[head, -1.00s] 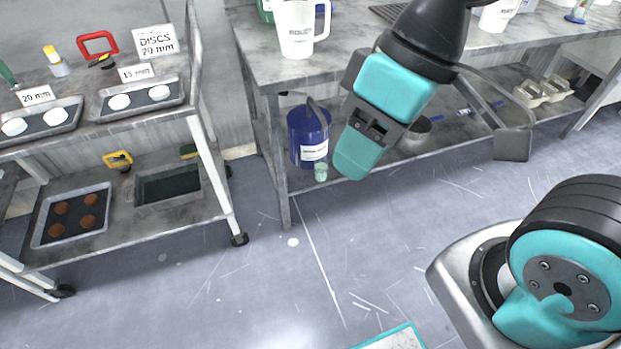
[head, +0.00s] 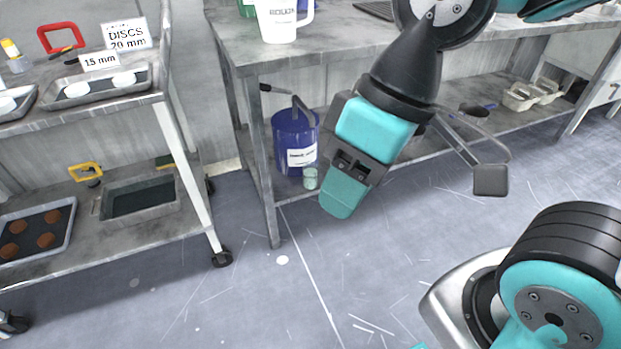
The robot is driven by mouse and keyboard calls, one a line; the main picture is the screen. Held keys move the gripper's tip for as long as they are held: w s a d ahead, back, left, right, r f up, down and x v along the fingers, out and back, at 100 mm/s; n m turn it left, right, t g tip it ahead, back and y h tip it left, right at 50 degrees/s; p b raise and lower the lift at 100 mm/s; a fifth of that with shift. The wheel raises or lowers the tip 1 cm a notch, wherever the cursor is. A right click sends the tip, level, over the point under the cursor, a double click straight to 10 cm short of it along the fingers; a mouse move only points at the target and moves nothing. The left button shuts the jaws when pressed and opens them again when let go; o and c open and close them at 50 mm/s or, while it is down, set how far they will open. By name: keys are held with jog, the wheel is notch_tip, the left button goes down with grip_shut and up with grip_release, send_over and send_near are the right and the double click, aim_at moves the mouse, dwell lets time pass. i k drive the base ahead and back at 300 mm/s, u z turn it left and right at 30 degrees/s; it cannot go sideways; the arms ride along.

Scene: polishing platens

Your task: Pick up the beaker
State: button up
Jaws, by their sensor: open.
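The beaker (head: 310,178) is a small, pale green, clear vessel. It stands upright on the lower shelf of the grey bench, near its front edge, in front of the blue container. My gripper (head: 340,198) is teal and dark grey and points down and to the left. In the picture its tip lies just right of and below the beaker, with a gap between them. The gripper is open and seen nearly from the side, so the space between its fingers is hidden. Nothing shows in it.
The blue container (head: 295,140) stands right behind the beaker. The bench leg (head: 269,190) rises to the left. The bench top (head: 335,42) overhangs the shelf and carries a white jug (head: 278,22). A cart (head: 195,175) stands at the left. The floor (head: 270,310) in front is clear.

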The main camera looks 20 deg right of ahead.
aim_at(309, 169)
jog(key=z, duration=1.35)
jog(key=k, duration=0.6)
jog(key=u, duration=0.5)
jog(key=i, duration=1.25)
jog(key=z, duration=0.55)
jog(key=i, duration=0.4)
jog(key=z, duration=0.4)
